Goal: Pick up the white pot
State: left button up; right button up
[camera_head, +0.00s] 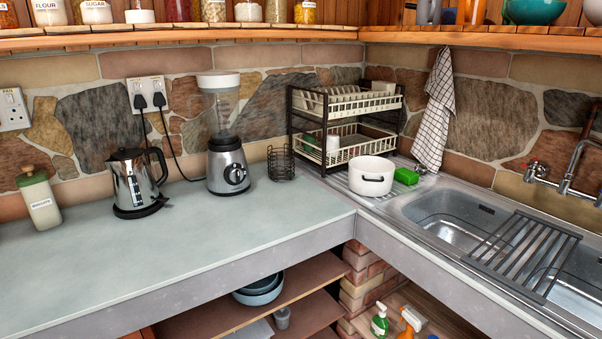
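The white pot (371,177) stands upright on the ribbed draining board of the steel sink, near the inner corner of the counter. It has a dark rim line and a dark-outlined handle on its front side. Its inside shows only partly from above, and I see nothing in it. Neither of my grippers is in view.
A dish rack (345,120) stands just behind the pot, and a green sponge (406,176) lies close to its right. The sink (440,212) is to the right. A wire holder (281,163), blender (227,160) and kettle (135,180) stand left. The front counter (200,260) is clear.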

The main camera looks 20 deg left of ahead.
aim_at(370, 175)
jog(key=u, duration=0.2)
jog(key=i+z, duration=0.45)
jog(key=i, duration=0.6)
